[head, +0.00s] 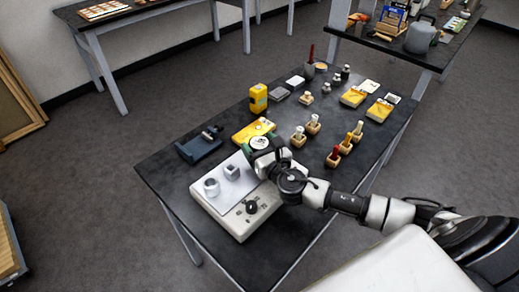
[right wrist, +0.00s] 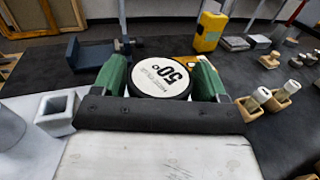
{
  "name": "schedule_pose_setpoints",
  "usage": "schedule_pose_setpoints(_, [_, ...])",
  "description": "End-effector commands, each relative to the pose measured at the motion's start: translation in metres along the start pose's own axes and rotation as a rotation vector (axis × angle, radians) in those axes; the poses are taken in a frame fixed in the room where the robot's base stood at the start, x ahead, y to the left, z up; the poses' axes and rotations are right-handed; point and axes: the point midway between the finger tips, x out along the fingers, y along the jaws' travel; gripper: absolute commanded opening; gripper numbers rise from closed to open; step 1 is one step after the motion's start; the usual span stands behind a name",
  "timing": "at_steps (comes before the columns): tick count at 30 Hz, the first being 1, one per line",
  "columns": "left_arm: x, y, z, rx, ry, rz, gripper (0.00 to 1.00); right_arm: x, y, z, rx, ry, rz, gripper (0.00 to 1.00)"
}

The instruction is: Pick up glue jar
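A round jar with a dark rim and a white top marked "50°" (right wrist: 160,78), which looks like the glue jar, is between the green fingers of my right gripper (right wrist: 161,80) in the right wrist view. The fingers lie against both its sides with no clear gap. In the head view the white top (head: 260,143) shows at the tip of my right gripper (head: 259,147), by the far edge of the white device. The jar's lower body is hidden, so I cannot tell whether it touches the table. My left gripper is not in view.
The white device (head: 238,220) with a knob carries a metal cup (head: 211,187) and a small square block (head: 231,172). A blue tool (head: 199,146), yellow box (head: 258,98), yellow packet (head: 248,132) and several wooden-based bottles (head: 298,137) stand nearby. The table's left front corner is bare.

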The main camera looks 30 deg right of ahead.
Motion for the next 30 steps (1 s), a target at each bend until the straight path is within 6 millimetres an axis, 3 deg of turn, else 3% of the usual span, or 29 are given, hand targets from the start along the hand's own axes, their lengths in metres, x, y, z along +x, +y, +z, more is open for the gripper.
schedule_pose_setpoints(1, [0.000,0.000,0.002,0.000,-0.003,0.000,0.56,0.000,0.000,0.000,0.000,0.000,0.000,0.66])
schedule_pose_setpoints(8, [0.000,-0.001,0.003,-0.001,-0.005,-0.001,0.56,0.000,0.000,0.001,0.000,-0.001,-0.001,0.32])
schedule_pose_setpoints(17, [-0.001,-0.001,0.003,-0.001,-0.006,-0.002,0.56,0.000,0.000,0.005,0.000,-0.003,-0.001,0.31])
schedule_pose_setpoints(25, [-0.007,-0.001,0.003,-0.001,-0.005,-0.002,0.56,0.001,0.000,0.043,0.001,-0.008,0.001,0.31])
schedule_pose_setpoints(30, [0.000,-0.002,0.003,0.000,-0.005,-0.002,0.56,-0.011,-0.035,0.060,-0.007,-0.002,-0.002,0.31])
